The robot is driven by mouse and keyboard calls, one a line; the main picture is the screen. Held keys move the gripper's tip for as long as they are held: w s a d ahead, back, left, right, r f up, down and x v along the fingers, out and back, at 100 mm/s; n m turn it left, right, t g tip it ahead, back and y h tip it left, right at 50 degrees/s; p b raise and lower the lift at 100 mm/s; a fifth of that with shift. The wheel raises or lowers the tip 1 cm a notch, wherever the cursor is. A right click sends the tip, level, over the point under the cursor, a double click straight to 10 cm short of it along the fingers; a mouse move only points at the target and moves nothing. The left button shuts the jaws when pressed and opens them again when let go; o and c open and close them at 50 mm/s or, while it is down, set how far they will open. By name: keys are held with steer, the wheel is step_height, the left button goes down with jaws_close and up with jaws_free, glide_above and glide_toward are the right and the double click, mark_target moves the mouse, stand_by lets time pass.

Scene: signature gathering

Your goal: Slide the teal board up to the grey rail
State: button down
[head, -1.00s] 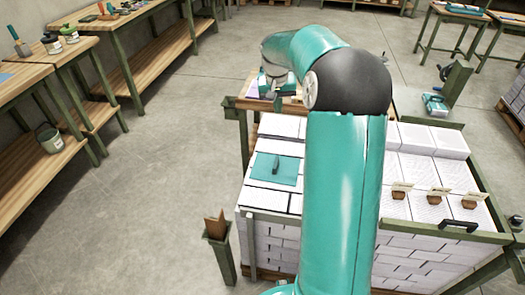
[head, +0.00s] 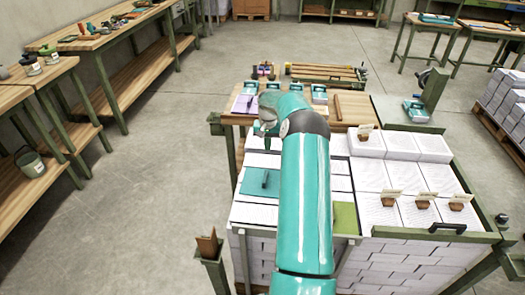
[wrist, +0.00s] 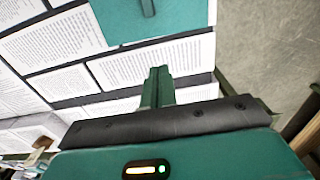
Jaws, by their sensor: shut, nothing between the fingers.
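The teal board (head: 252,182), a flat sheet with a dark upright grip on it, lies on the printed pages at the left of the paper stacks in the head view. It also shows at the top of the wrist view (wrist: 180,22). My gripper (head: 268,146) is above the pages just beyond the board in the head view. In the wrist view its fingers (wrist: 158,76) are together and empty, apart from the board in the picture. I cannot tell for certain which edge is the grey rail; a grey-green bar (head: 290,233) runs along the near-left edge of the stacks.
A green mat (head: 345,218) lies right of my arm. Small brown card holders (head: 388,198) stand on the right stacks near a black handle (head: 447,227). A wooden table (head: 352,107) with teal items is behind. Open floor (head: 130,190) lies to the left.

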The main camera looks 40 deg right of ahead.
mark_target(265, 180)
steer(key=f, duration=0.8)
steer(key=shift+s+d+f, duration=0.1)
steer(key=shift+s+f, duration=0.1)
steer(key=shift+f, duration=0.1)
steer(key=shift+s+a+r, duration=0.25)
steer(key=shift+s+a, duration=0.55)
steer(key=shift+a, duration=0.3)
steer(key=shift+s+a+f, duration=0.1)
steer(key=shift+s+a, duration=0.2)
steer(key=shift+a, duration=0.2)
steer(key=shift+a, duration=0.1)
